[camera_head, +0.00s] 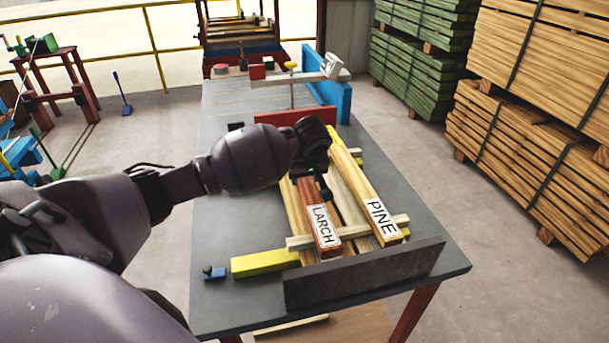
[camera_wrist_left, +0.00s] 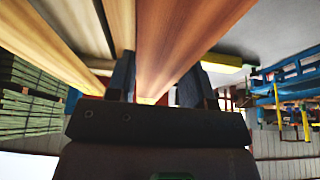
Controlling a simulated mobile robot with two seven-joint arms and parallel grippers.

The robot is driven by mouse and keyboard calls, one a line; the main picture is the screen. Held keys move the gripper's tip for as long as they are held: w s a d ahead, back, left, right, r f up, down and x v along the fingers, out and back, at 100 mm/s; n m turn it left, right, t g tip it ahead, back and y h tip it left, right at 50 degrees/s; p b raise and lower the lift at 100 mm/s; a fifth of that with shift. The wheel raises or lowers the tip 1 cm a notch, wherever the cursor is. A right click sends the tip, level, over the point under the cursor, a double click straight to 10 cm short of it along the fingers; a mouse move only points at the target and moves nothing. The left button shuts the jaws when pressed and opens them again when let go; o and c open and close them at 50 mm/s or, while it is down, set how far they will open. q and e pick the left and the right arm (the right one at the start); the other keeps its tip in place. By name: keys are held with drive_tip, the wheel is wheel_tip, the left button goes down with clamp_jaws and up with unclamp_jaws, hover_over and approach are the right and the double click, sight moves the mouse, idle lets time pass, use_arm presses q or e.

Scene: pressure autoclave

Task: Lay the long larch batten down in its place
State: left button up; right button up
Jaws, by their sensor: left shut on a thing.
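The reddish larch batten (camera_head: 306,190), with a white LARCH label on its near end, lies lengthwise over the grey table. My left gripper (camera_head: 322,178) is shut around it, well back from the label, and hides its far part. In the left wrist view the batten (camera_wrist_left: 178,40) runs between the two fingers of the gripper (camera_wrist_left: 158,85). The near end overlaps a pale cross stick (camera_head: 357,231); I cannot tell whether it touches it. The batten with the PINE label (camera_head: 362,187) lies to the right. My right gripper is not in view.
Other pale battens lie beside the larch one. A dark upright board (camera_head: 365,275) stands at the table's near end, with a yellow block (camera_head: 265,262) to its left. A red block (camera_head: 267,117) and a blue fence (camera_head: 337,98) stand farther back. The table's left side (camera_head: 225,225) is mostly clear.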

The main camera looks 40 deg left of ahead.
use_arm(q)
drive_tip(key=shift+f+b, duration=0.35)
drive_tip(key=shift+f, duration=0.2)
drive_tip(key=o, duration=1.2)
drive_tip(key=shift+c, duration=0.2)
drive_tip(key=shift+r, duration=0.25)
drive_tip(key=p+v, duration=0.1)
drive_tip(key=v, duration=1.1)
drive_tip(key=shift+r+p, duration=0.3)
drive_tip(key=shift+r, duration=0.1)
drive_tip(key=shift+a+f, duration=0.1)
